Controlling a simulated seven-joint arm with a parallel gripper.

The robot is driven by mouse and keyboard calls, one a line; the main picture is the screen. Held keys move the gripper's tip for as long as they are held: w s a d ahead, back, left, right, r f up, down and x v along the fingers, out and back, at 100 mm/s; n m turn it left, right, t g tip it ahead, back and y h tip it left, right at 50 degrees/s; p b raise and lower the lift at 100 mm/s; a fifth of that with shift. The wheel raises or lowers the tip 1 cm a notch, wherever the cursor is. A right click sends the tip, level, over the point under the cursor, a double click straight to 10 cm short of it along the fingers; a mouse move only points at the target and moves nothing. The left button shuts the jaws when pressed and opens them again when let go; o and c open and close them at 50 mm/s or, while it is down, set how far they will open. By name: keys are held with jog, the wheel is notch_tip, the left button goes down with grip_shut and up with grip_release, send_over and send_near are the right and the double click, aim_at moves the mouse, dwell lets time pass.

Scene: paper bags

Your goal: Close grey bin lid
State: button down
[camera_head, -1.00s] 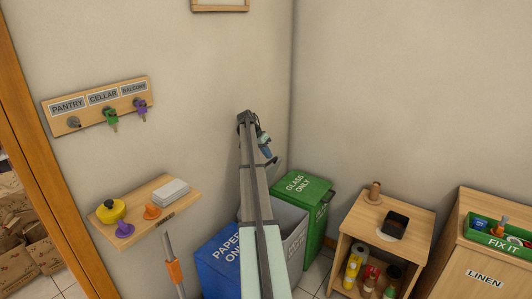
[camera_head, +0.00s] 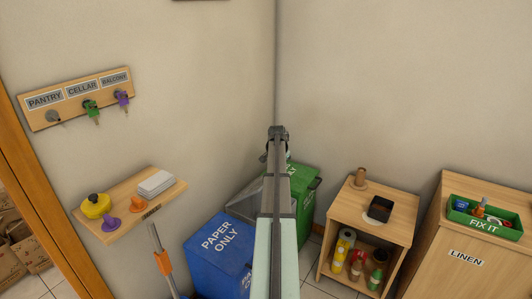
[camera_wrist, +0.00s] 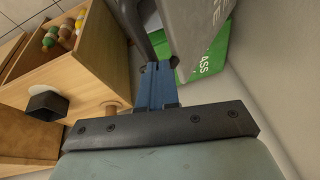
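The grey bin stands between the blue and green bins in the head view, mostly hidden behind my arm; a grey sloping part of it (camera_head: 246,202) shows left of the arm. In the wrist view a grey panel with pale lettering, apparently its lid (camera_wrist: 193,28), stands tilted just beyond my fingertips, with the green bin behind it. My gripper (camera_wrist: 157,66) has its two blue fingers close together, apparently shut, with nothing visible between them. The tips are close to the grey panel; I cannot tell whether they touch.
The blue PAPER ONLY bin (camera_head: 216,255) is at left and the green GLASS bin (camera_head: 305,190) at right. A wooden cabinet (camera_head: 340,225) with bottles stands farther right. A small wall shelf (camera_head: 170,199) and a grey-and-orange handle (camera_head: 163,262) are at left. Walls close the corner behind.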

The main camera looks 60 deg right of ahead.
jog(key=s+f+t, duration=0.2)
jog(key=s+f, duration=0.4)
jog(key=f, duration=0.6)
jog(key=s+f+t, duration=0.2)
jog(key=s+f, duration=0.4)
jog(key=f, duration=0.6)
jog(key=shift+s+m, duration=0.15)
jog(key=shift+m, duration=0.15)
jog(key=shift+f, duration=0.1)
jog(key=shift+a, duration=0.1)
jog(key=s+a+r, duration=0.3)
jog(key=s+r, duration=0.4)
jog(key=shift+s+f, duration=0.1)
